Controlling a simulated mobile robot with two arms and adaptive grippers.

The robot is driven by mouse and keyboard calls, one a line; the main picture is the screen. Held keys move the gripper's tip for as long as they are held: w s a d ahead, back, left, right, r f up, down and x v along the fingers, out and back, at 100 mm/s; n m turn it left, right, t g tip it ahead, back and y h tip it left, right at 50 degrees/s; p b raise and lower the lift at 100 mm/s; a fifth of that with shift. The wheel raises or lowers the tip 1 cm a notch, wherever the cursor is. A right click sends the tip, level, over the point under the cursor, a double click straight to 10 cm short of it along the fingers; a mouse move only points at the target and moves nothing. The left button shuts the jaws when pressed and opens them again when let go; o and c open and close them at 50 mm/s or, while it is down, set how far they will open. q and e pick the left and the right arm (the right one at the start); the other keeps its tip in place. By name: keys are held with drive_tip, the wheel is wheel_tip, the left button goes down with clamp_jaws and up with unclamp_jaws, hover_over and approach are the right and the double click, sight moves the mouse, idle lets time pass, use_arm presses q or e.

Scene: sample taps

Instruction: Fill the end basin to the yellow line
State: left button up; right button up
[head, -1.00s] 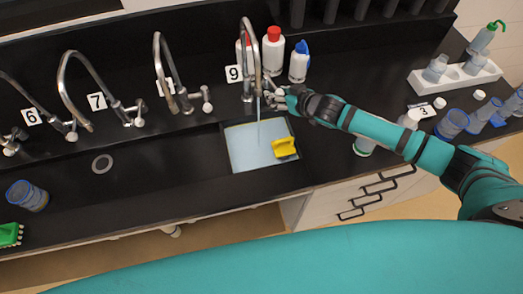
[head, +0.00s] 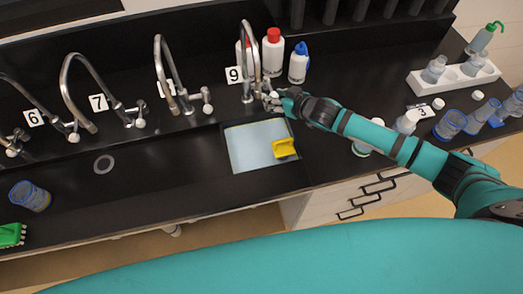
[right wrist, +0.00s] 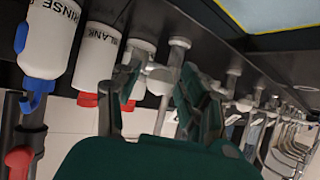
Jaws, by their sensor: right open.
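The end basin (head: 227,150) sits below the tap marked 9 (head: 245,40) and holds pale blue water (head: 250,150). A thin yellow edge runs around the water; the exact level against it is hard to tell. No stream shows under the spout. A yellow object (head: 285,147) is at the basin's right side. My right gripper (head: 273,99) is open at the tap's handle. In the right wrist view its fingers (right wrist: 150,92) are apart, on either side of a white tap knob (right wrist: 160,79); contact is unclear. My left gripper is out of view.
A red-capped bottle (head: 272,52) and a blue-capped bottle (head: 299,63) stand just behind the gripper. Other taps line the counter to the left. A white rack (head: 455,77) and blue-rimmed cups (head: 452,124) are at the right. A green brush (head: 12,235) lies far left.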

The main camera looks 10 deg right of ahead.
drive_tip(key=p+v, duration=0.5)
drive_tip(key=v, duration=0.1)
drive_tip(key=shift+s+r, duration=0.1)
drive_tip(key=shift+r, duration=0.05)
drive_tip(key=shift+s+d, duration=0.15)
drive_tip(key=shift+s, duration=0.15)
